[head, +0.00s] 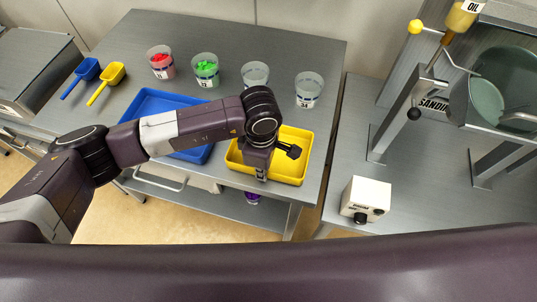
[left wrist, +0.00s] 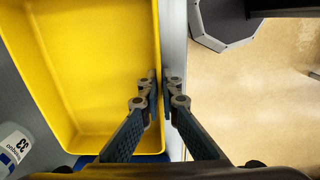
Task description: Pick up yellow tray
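The yellow tray (head: 297,169) sits empty at the front right of the steel table in the head view. In the left wrist view its yellow floor and wall (left wrist: 95,60) fill the upper left. My left gripper (head: 262,177) points down at the tray's front rim. In the left wrist view, my left gripper (left wrist: 160,84) has one finger inside the tray and one outside. The fingertips are close together with the rim between them, and appear shut on it. My arm hides part of the tray's back left in the head view. My right gripper is not in view.
A blue tray (head: 150,103) lies left of the yellow one, partly under my arm. A white box (head: 365,199) is on the right-hand table. Floor lies beyond the front edge.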

